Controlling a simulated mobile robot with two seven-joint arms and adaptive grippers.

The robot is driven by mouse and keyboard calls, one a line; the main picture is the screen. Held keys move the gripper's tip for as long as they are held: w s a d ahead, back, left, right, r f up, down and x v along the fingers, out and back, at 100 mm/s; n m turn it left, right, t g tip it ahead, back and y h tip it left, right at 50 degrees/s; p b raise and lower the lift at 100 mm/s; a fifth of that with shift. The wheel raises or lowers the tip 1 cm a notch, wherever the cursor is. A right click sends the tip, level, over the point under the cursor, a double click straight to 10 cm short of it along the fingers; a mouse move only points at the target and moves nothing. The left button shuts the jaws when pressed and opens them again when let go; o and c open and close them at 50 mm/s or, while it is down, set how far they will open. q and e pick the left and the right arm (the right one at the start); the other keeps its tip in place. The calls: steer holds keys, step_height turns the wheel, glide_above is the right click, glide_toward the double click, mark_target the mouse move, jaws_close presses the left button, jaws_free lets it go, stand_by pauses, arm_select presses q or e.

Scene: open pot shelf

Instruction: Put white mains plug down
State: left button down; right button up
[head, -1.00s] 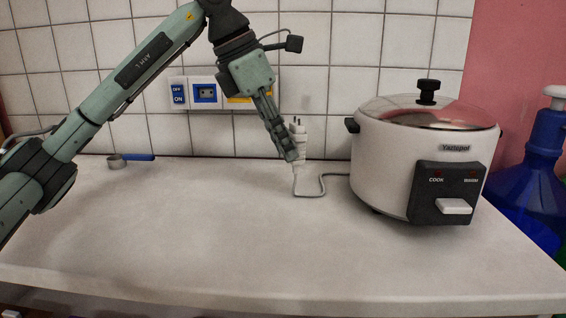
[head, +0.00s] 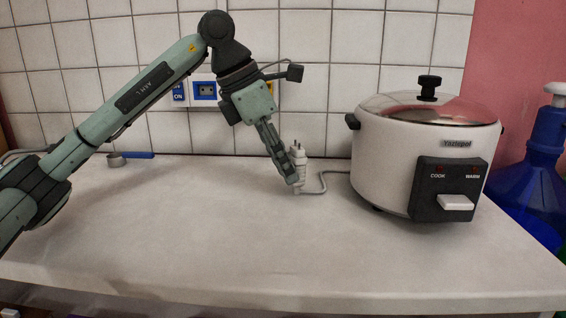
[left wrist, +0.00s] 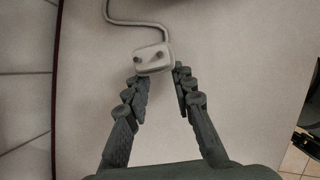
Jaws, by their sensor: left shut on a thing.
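The white mains plug (head: 299,161) is upright with its pins pointing up, low over the white counter in the head view. Its lower end is at or very near the counter top; I cannot tell if it touches. My left gripper (head: 293,180) is shut on the plug, its fingers angled down. The left wrist view shows the plug (left wrist: 152,58) with its two pins, by the fingertips of my left gripper (left wrist: 160,80). The grey cord runs from the plug to the rice cooker (head: 400,160). My right gripper is not in view.
The rice cooker stands right of the plug. A blue bottle (head: 545,175) is at the far right. Wall sockets (head: 205,92) are on the tiles behind my arm. The counter's front and left are clear.

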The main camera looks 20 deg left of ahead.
arm_select(q)
steer(key=c, duration=1.3)
jaws_free()
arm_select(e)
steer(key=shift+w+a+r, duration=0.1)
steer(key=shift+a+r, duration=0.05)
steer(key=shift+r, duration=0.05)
arm_select(q)
steer(key=shift+r, duration=0.1)
steer(key=shift+r+p, duration=0.3)
steer(key=shift+p, duration=0.05)
steer(key=v, duration=0.2)
steer(key=shift+s+a+r, duration=0.1)
steer(key=shift+a+r, duration=0.05)
steer(key=shift+r, duration=0.25)
steer(key=v, duration=0.9)
steer(key=shift+p, duration=0.3)
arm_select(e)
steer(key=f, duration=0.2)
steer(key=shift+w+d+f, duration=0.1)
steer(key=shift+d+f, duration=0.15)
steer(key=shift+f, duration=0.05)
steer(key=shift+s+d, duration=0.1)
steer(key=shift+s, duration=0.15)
